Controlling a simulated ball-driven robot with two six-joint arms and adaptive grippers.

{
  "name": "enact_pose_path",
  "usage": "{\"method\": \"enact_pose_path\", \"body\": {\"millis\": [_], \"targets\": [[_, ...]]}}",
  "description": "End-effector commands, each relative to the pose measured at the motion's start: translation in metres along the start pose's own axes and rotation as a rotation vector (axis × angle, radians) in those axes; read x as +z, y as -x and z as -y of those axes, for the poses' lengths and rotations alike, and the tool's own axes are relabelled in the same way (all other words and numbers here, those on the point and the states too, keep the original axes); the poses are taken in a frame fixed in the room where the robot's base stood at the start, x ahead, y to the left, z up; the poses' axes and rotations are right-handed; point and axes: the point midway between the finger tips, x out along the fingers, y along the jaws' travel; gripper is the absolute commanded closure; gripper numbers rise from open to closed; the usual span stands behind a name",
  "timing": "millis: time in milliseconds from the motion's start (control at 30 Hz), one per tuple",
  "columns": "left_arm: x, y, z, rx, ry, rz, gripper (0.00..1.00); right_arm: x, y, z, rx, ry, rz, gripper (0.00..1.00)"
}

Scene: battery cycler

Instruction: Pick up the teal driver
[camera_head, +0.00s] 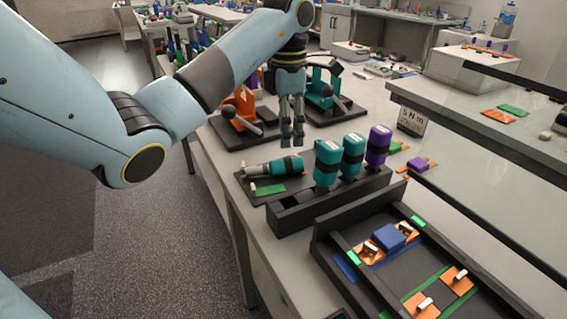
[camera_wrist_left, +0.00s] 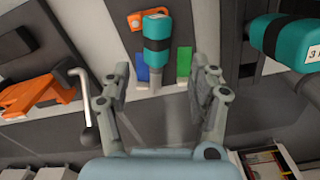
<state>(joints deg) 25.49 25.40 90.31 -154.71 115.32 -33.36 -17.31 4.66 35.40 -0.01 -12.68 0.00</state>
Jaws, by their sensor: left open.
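A teal driver (camera_head: 286,166) with a black band lies on a dark mat, its grey tip to the left. Two more teal drivers, a left one (camera_head: 327,162) and a right one (camera_head: 353,153), stand upright in a black rack (camera_head: 300,215). My left gripper (camera_head: 292,141) points down above and behind the lying driver, apart from it. In the left wrist view my left gripper (camera_wrist_left: 163,75) is open and empty. A teal driver (camera_wrist_left: 157,32) shows beyond its fingertips, and another teal driver (camera_wrist_left: 290,40) is at the upper right. My right gripper is not in view.
A purple driver (camera_head: 379,145) stands at the rack's right end. An orange clamp-like device (camera_head: 240,108) and a teal one (camera_head: 322,95) stand behind. A black tray (camera_head: 410,265) with copper-coloured pieces is in front. A raised grey shelf (camera_head: 480,110) is at right.

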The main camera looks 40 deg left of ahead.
Motion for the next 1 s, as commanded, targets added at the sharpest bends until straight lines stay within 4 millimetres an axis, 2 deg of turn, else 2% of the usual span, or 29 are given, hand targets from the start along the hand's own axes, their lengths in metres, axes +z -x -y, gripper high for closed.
{"method": "enact_pose_path", "body": {"millis": [33,167,367,467,600,867,900,1000], "targets": [[0.000,-0.015,0.000,-0.001,0.000,-0.001,0.39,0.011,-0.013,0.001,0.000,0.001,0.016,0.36],[-0.001,-0.035,0.001,-0.004,0.001,-0.002,0.39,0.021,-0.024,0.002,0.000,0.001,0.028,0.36],[-0.002,-0.052,-0.002,-0.005,0.000,-0.001,0.39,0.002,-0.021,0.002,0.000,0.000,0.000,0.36],[-0.004,-0.069,-0.004,-0.006,0.002,-0.002,0.39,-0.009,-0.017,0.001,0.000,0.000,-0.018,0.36],[-0.003,-0.087,-0.004,-0.005,0.000,0.000,0.39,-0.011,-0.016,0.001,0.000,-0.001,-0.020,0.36],[-0.003,-0.093,-0.005,-0.003,0.000,0.000,0.39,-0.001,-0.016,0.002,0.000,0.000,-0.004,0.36],[-0.003,-0.092,-0.005,-0.003,0.000,0.001,0.41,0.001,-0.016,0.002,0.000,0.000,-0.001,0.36],[-0.003,-0.092,-0.005,-0.003,0.000,0.001,0.54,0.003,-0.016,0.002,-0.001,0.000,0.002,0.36]]}}
